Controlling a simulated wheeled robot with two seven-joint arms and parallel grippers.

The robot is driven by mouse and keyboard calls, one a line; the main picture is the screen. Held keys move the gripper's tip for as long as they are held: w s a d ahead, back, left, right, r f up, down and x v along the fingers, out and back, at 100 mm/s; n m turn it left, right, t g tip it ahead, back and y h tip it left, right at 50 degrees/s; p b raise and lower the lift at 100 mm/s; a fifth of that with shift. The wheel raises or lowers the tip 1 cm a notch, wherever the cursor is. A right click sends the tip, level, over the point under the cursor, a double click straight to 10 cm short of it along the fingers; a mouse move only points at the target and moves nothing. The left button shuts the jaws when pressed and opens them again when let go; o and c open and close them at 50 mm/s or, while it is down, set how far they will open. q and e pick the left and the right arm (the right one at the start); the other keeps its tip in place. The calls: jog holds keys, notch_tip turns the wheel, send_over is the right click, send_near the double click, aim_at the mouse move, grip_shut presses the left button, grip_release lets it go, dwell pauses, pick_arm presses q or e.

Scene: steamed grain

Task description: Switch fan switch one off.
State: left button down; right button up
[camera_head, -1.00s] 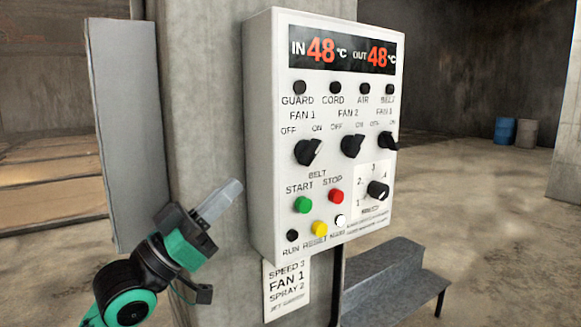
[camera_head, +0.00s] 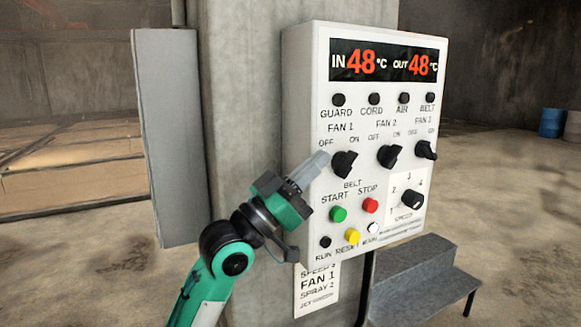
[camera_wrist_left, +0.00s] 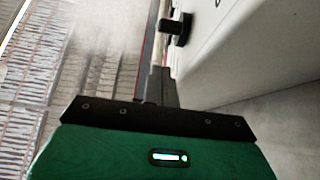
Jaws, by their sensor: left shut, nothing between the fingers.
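The white control box (camera_head: 297,110) is fixed to a concrete pillar. Fan switch one is a black rotary knob (camera_head: 344,164) under the label FAN 1, with OFF at its left and ON at its right. Its pointer tilts up to the right, toward ON. My left gripper (camera_head: 322,158) is shut and empty, its grey fingertips just left of that knob. I cannot tell whether they touch it. In the left wrist view, the shut fingers (camera_wrist_left: 160,82) point along the box face toward a black knob (camera_wrist_left: 175,28). My right gripper is not in view.
The FAN 2 knob (camera_head: 390,156) and a third fan knob (camera_head: 426,150) sit to the right. Green (camera_head: 338,214), red (camera_head: 370,205) and yellow (camera_head: 353,236) buttons and a speed dial (camera_head: 411,199) lie below. A grey step (camera_head: 420,262) stands at lower right.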

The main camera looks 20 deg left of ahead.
aim_at(326, 181)
pick_arm(q)
jog(key=shift+w+d+f, duration=0.3)
jog(key=shift+w+f, duration=0.15)
jog(key=shift+f, duration=0.15)
jog(key=shift+w+d+f, duration=0.3)
jog(key=shift+w+f, duration=0.1)
jog(key=shift+f, duration=0.15)
jog(key=shift+f+t+h+b, duration=0.3)
jog(key=shift+f+t+b, duration=0.15)
jog(key=shift+b, duration=0.7)
jog(key=shift+w+d+f+t+b, duration=0.15)
jog(key=shift+w+f+t+b, duration=0.1)
jog(key=shift+b, duration=0.25)
jog(key=shift+r, duration=0.25)
